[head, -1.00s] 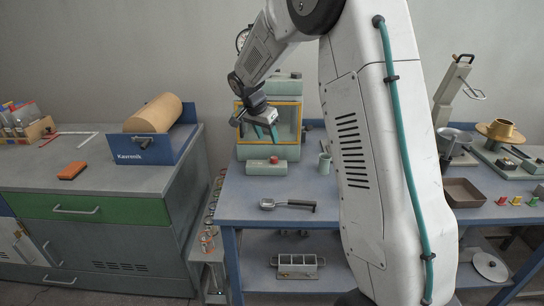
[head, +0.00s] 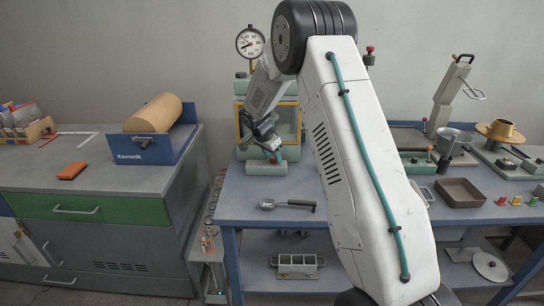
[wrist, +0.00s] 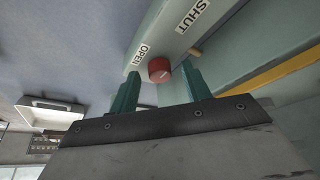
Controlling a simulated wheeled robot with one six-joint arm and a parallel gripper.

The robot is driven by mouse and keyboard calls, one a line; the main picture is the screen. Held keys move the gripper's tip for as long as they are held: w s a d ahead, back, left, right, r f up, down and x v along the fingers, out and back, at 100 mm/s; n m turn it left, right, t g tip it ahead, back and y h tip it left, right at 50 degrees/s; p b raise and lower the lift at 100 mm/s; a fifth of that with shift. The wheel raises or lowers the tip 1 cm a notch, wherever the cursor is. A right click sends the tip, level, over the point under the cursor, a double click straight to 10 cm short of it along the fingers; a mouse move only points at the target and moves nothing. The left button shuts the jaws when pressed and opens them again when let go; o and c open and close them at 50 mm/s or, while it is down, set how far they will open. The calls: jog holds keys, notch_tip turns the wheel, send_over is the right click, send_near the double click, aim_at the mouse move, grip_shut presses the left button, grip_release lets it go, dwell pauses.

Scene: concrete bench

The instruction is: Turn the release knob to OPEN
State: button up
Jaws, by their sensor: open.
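The red release knob (wrist: 159,69) sits on the front of a pale green housing (wrist: 225,35). An OPEN label (wrist: 142,54) and a SHUT label (wrist: 192,16) are beside it. A faint pale mark shows on the knob; I cannot tell which label it points at. My gripper (wrist: 160,71) is open, one teal finger on each side of the knob, with gaps visible. I cannot tell whether the fingertips reach its depth. In the head view my gripper (head: 270,152) is at the housing's low front box (head: 262,169) and mostly hides the knob.
A yellow-framed window (head: 289,115) is just behind my gripper. A small brass peg (wrist: 195,53) is near the right finger. A dark-handled scoop (head: 288,204) lies on the blue bench (head: 245,190). A dial gauge (head: 250,43) is behind; a brown tray (head: 460,192) is at right.

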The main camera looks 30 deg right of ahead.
jog(key=c, duration=1)
